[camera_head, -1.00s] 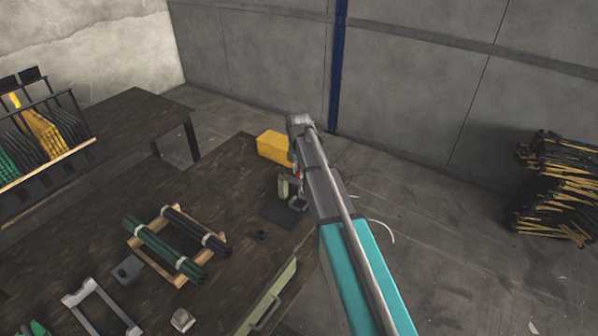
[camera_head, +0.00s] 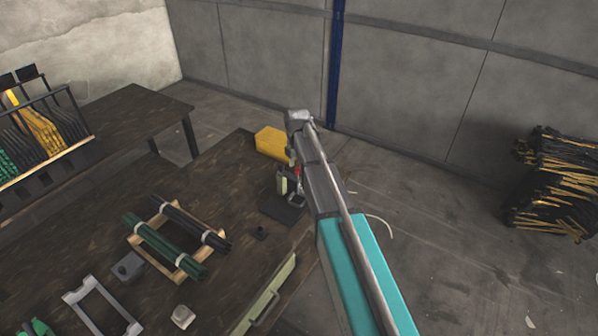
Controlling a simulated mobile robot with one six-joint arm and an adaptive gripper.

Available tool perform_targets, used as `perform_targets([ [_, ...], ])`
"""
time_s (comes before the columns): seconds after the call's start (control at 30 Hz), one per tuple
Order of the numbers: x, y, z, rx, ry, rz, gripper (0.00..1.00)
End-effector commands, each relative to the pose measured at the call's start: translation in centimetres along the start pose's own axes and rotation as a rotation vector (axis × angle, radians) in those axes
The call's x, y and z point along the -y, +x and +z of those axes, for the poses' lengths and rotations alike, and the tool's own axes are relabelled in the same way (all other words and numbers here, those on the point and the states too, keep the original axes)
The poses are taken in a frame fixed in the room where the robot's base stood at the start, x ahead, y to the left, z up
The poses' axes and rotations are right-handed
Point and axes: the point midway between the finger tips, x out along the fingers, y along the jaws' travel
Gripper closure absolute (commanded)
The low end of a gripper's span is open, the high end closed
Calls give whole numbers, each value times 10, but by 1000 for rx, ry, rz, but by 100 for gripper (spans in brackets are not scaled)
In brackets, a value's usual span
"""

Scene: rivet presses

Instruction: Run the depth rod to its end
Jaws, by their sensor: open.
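A small rivet press stands on a dark base plate (camera_head: 277,210) near the table's far right corner, with a pale green upright part (camera_head: 282,184). My arm comes from the lower right and bends down beside this press. My gripper (camera_head: 296,198) shows only in part as a small grey shape close to the press, at the edge of my arm. It is open. A small red part shows just above it. I cannot make out the depth rod; it is too small or hidden by my arm. I cannot tell whether my gripper touches the press.
A yellow bin (camera_head: 272,142) stands behind the press. A wooden rack (camera_head: 180,274) with green and black rods, a grey frame (camera_head: 85,290) and a pale green handled panel (camera_head: 265,300) are on the dark table. Stacked black-and-yellow pieces (camera_head: 553,185) stand at right.

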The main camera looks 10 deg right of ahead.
Motion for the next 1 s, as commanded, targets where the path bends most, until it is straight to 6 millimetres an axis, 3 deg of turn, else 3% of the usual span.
perform_targets([
  [0.8,0,36,0,0,0,0,35],
  [1.0,0,19,0,0,0,0,35],
])
